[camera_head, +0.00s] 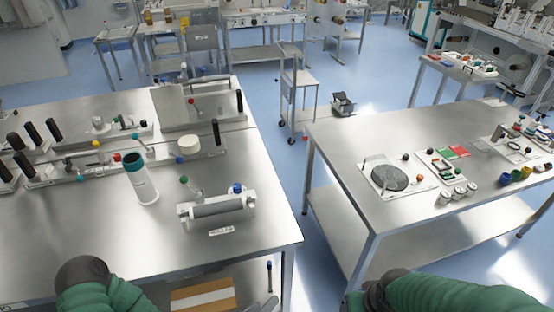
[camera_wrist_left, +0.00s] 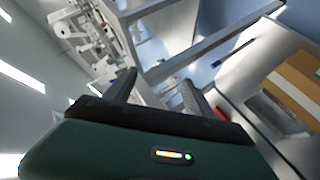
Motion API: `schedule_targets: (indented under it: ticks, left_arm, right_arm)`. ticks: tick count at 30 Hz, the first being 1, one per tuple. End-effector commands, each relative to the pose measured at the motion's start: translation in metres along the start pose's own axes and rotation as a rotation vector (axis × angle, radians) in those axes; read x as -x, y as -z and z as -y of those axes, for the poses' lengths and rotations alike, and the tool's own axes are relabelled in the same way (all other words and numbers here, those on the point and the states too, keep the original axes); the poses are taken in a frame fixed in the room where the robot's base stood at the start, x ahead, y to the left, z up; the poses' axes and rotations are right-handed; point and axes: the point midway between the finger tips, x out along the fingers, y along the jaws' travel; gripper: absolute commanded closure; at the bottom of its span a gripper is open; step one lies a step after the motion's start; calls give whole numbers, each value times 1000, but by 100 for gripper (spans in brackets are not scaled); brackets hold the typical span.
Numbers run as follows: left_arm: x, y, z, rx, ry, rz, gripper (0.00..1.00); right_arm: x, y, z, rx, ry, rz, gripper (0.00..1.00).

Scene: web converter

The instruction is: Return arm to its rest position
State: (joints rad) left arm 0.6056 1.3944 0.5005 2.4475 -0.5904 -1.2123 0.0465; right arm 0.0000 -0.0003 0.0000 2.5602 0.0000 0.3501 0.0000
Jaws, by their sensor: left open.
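My left arm (camera_head: 88,287), green with a dark joint, comes in at the lower left of the head view. My right arm (camera_head: 440,294), green, shows at the lower right of the head view, low in front of the right table (camera_head: 345,215). Its gripper is out of view.
The left table holds a roller device (camera_head: 217,208), a white bottle with a teal top (camera_head: 143,180) and several small fixtures. A brown-and-white box (camera_head: 203,297) lies below its front edge. The right table carries a dark disc on a plate (camera_head: 390,178). Blue floor shows between the tables.

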Motion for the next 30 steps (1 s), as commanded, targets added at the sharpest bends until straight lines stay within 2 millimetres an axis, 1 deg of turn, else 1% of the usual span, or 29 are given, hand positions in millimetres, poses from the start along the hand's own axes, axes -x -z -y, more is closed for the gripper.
schedule_targets:
  ticks: [1, 3, 5, 6, 7, 8, 9, 11, 12, 13, 15, 18, 22, 30]
  left_arm:
    - [4, -1, 12, -111, 50, 95, 38]
    - [16, 1, 35, -247, 155, 238, 38]
    - [33, 12, 52, -344, 257, 339, 38]
    - [45, 23, 60, -395, 327, 392, 38]
    - [56, 32, 65, -426, 380, 428, 38]
    - [67, 43, 67, -451, 431, 456, 38]
    - [83, 58, 67, -474, 499, 489, 38]
    - [108, 79, 61, -487, 590, 522, 38]
    - [124, 91, 53, -484, 639, 537, 38]
    - [136, 98, 46, -474, 670, 546, 38]
    - [160, 108, 28, -442, 718, 561, 38]
    - [182, 112, 6, -394, 742, 578, 38]
    - [194, 110, -6, -362, 746, 593, 38]
    - [195, 110, -6, -359, 747, 596, 38]
  right_arm:
    - [0, 0, 0, 0, 0, 0, 38]
    - [0, 0, 0, 0, 0, 0, 38]
    - [0, 0, 0, 0, 0, 0, 38]
    - [0, 0, 0, 0, 0, 0, 38]
    - [0, 0, 0, 0, 0, 0, 38]
    - [0, 0, 0, 0, 0, 0, 38]
    - [0, 0, 0, 0, 0, 0, 38]
    - [0, 0, 0, 0, 0, 0, 38]
    - [0, 0, 0, 0, 0, 0, 38]
    - [0, 0, 0, 0, 0, 0, 38]
    - [0, 0, 0, 0, 0, 0, 38]
    - [0, 0, 0, 0, 0, 0, 38]
    - [0, 0, 0, 0, 0, 0, 38]
    - [0, 0, 0, 0, 0, 0, 38]
